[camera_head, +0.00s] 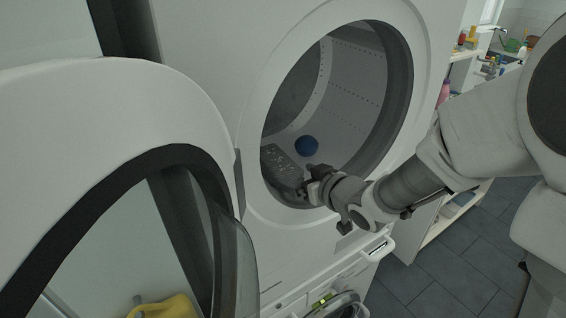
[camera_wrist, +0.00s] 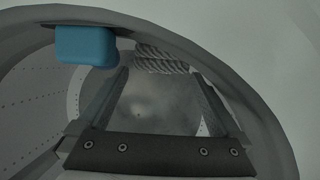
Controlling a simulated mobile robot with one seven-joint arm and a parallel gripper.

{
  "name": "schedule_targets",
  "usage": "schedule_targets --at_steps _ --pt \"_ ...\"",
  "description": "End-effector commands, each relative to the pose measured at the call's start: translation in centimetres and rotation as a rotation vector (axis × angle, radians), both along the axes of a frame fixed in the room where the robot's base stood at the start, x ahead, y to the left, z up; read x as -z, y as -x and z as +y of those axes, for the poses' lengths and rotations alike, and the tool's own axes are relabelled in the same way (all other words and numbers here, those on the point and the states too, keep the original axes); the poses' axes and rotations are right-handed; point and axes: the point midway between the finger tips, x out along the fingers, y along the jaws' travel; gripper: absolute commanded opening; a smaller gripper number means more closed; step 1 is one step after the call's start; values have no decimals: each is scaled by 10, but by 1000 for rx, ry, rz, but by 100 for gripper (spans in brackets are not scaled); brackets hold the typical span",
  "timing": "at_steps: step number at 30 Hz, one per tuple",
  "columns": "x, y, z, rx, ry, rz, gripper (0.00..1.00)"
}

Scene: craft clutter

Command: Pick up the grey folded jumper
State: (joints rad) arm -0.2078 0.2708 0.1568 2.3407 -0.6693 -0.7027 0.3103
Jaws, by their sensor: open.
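The grey folded jumper (camera_head: 281,167) lies on the floor of the open machine's drum, near the front rim. In the wrist view a grey, thick knitted edge of the jumper (camera_wrist: 165,60) shows at the top, beyond the fingers. My gripper (camera_head: 303,189) is at the drum opening, close to the jumper's near end. In the wrist view my gripper (camera_wrist: 160,85) has its fingers spread, with nothing visible held between them. I cannot tell whether the fingertips touch the jumper.
A blue rounded item (camera_head: 307,146) lies in the drum behind the jumper; it also shows in the wrist view (camera_wrist: 86,46). The drum's rim (camera_head: 399,95) surrounds my gripper. The open round door (camera_head: 110,100) stands at left. Shelves (camera_head: 462,205) stand at right.

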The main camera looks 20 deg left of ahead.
Motion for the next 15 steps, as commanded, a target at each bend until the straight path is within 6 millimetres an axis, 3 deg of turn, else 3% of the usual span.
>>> schedule_targets --at_steps 15 --pt "16 -31 36 0 1 0 100"
